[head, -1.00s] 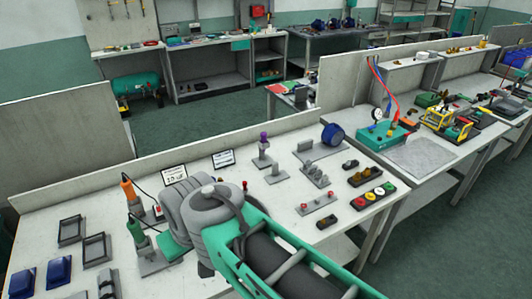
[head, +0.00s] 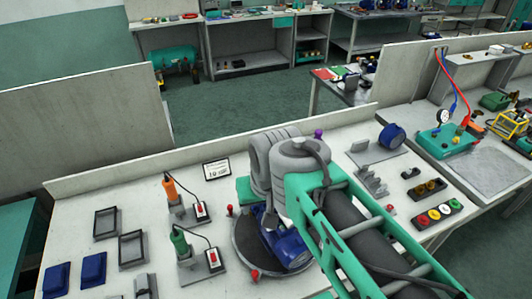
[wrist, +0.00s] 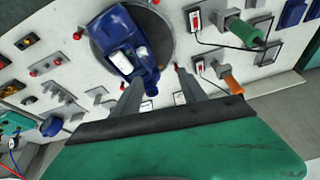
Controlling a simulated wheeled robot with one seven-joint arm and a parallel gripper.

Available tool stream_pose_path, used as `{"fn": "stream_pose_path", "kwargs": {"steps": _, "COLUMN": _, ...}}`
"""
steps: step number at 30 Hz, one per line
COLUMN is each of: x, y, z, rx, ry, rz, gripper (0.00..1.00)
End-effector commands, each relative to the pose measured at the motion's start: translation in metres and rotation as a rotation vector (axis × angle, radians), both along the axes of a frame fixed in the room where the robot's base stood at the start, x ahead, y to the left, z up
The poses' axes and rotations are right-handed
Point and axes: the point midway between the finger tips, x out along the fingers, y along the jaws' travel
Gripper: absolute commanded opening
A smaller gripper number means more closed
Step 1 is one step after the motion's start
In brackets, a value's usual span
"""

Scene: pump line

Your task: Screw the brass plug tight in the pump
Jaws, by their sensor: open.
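The blue pump (head: 288,248) sits on a round dark turntable (head: 246,262) at the bench's middle, partly behind my arm in the head view. In the wrist view the pump (wrist: 125,42) lies on the turntable (wrist: 166,42) beyond my fingertips, with pale label patches on its body. I cannot make out a brass plug in the pump. My arm hides the gripper in the head view.
Orange (head: 169,188) and green (head: 180,243) screwdriver-like tools stand in holders left of the turntable. Red knobs stand at its edge. Empty dark frames (head: 105,224) and blue parts (head: 93,268) lie further left. A holder with brass-coloured pieces (head: 429,187) and a button row (head: 434,214) are right.

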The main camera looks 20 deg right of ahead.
Motion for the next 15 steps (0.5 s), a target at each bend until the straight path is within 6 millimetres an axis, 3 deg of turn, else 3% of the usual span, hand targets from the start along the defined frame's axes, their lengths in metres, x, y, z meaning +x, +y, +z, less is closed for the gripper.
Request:
{"fn": "stream_pose_path", "kwargs": {"steps": 5, "x": 0.072, "y": -0.035, "z": -0.004, "rx": 0.130, "ry": 0.140, "rz": -0.493, "gripper": 0.65}}
{"fn": "stream_pose_path", "kwargs": {"steps": 9, "x": 0.129, "y": -0.074, "z": -0.030, "rx": 0.208, "ry": 0.242, "rz": -0.948, "gripper": 0.65}}
{"fn": "stream_pose_path", "kwargs": {"steps": 12, "x": 0.153, "y": -0.094, "z": -0.050, "rx": 0.233, "ry": 0.285, "rz": -1.181, "gripper": 0.65}}
{"fn": "stream_pose_path", "kwargs": {"steps": 15, "x": 0.165, "y": -0.105, "z": -0.061, "rx": 0.244, "ry": 0.303, "rz": -1.305, "gripper": 0.65}}
